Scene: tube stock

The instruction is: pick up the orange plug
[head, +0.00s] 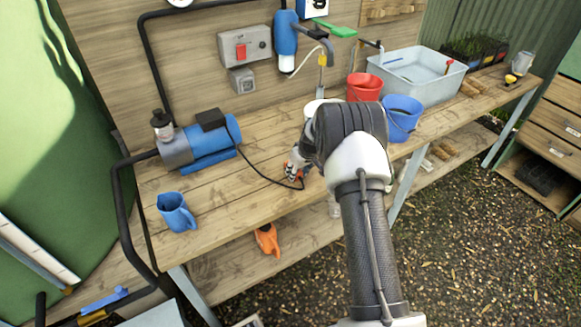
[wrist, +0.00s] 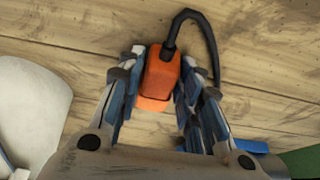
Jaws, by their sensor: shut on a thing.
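The orange plug (wrist: 158,82) is a small block with a black cable coming out of its far end. In the wrist view it sits between the two fingers of my gripper (wrist: 160,95), which is shut on it over the wooden bench top (wrist: 90,40). In the head view my gripper (head: 295,172) is low at the bench, left of my arm. Only a little of the plug (head: 301,178) shows there, and I cannot tell whether it touches the wood. The black cable (head: 257,171) runs from it to the blue pump (head: 205,142).
A blue jug (head: 177,212) stands at the bench's front left. A red bucket (head: 364,88), a blue bucket (head: 403,117) and a grey tub (head: 415,75) stand to the right. A grey socket box (head: 243,82) is on the back wall. The bench between jug and gripper is mostly clear.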

